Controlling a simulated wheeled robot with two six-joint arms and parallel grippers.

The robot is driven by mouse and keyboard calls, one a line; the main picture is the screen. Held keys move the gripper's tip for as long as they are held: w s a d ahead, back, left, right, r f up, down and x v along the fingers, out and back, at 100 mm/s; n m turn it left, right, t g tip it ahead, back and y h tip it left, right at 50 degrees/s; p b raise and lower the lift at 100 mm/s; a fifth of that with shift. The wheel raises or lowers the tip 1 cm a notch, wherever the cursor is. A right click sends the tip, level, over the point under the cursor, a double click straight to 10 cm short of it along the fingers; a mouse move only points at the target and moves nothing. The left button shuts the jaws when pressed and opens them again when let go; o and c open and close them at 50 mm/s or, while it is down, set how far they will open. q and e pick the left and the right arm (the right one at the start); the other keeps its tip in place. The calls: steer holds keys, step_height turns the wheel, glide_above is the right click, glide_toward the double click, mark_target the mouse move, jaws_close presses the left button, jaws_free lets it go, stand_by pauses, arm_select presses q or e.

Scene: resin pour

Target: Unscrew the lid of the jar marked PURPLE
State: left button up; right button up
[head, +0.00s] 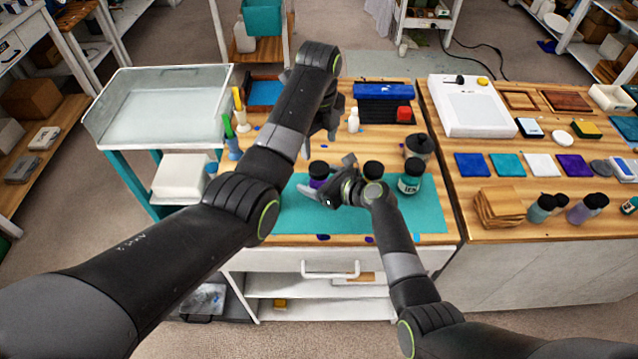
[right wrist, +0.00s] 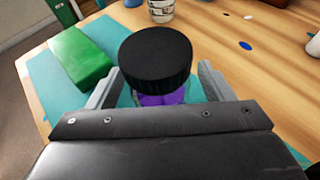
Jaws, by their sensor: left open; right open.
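The jar with purple contents and a black lid stands on the teal mat (head: 420,217). In the head view its top shows (head: 319,168), partly hidden by my right gripper. In the right wrist view its black lid (right wrist: 156,56) is on top and its purple body (right wrist: 160,98) shows just below; I cannot read a label. My right gripper (head: 327,177) is open, its fingers on either side of the jar, with visible gaps beside the lid. My left gripper (head: 318,143) is open and empty, above and behind the jar, partly hidden by its own arm.
A dark-lidded jar (head: 373,168) and a labelled jar (head: 410,179) stand to the right on the mat. A grey metal pot (head: 418,146) is behind them. A green block (right wrist: 80,58) lies beside the purple jar. A small white bottle (head: 353,121) stands farther back.

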mark_target(319, 167)
jaws_close()
arm_select(q)
steer(key=m, duration=0.4)
steer(key=shift+f+m, duration=0.3)
steer(key=shift+f, duration=0.3)
step_height(319, 167, down, 7)
steer(key=shift+r, duration=0.1)
stand_by(0.3)
